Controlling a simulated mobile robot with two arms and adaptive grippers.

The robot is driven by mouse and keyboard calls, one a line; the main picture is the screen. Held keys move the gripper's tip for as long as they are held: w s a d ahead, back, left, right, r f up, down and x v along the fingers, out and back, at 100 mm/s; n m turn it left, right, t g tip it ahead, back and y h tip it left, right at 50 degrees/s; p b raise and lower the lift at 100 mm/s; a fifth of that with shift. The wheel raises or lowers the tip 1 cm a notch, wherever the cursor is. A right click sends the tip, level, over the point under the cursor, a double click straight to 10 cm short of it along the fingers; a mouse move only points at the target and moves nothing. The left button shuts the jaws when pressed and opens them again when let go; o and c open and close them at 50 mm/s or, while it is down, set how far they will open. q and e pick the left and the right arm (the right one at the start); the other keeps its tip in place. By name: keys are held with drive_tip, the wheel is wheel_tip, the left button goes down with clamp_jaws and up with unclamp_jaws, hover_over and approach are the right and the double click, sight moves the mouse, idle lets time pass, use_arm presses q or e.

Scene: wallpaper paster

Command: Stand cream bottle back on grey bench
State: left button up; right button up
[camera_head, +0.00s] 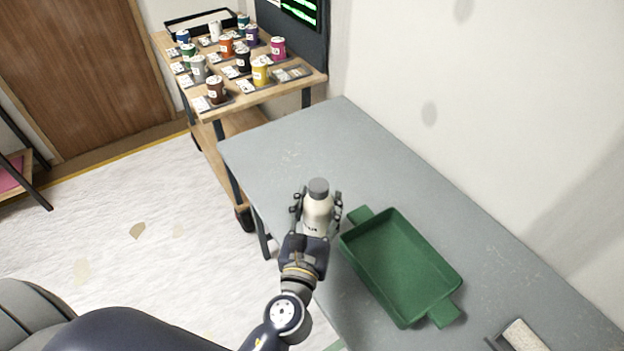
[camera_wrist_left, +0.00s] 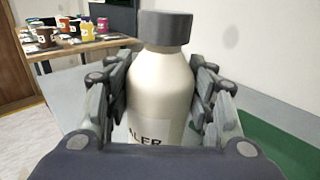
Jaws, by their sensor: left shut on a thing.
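The cream bottle (camera_head: 317,210) with a grey cap is upright between the fingers of my left gripper (camera_head: 318,207). My left gripper is shut on its body, over the near left part of the grey bench (camera_head: 290,150). In the left wrist view the bottle (camera_wrist_left: 160,85) fills the middle, with a finger pressed to each side and part of a label showing low down. The bottle's base is hidden, so I cannot tell whether it touches the bench. My right gripper is not in view.
A green tray (camera_head: 444,312) lies on the bench just right of the bottle. A grey holder with a pale block (camera_head: 522,337) is at the lower right. A wooden cart (camera_head: 262,99) with several paint cups stands beyond the bench. The bench's far part is clear.

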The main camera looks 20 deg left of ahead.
use_arm(q)
drive_tip(key=w+a+f, duration=0.1)
drive_tip(key=w+f, duration=0.1)
drive_tip(key=w, duration=0.3)
drive_tip(key=w+a+f+b, duration=0.1)
drive_tip(key=w+a+f, duration=0.1)
drive_tip(key=w, duration=0.4)
drive_tip(key=shift+w+a+f, duration=0.2)
drive_tip(key=shift+f, duration=0.1)
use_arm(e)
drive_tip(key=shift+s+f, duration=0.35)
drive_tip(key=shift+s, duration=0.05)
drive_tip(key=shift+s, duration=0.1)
use_arm(q)
drive_tip(key=shift+f+b, duration=0.15)
drive_tip(key=shift+b, duration=0.15)
drive_tip(key=o, duration=1.4)
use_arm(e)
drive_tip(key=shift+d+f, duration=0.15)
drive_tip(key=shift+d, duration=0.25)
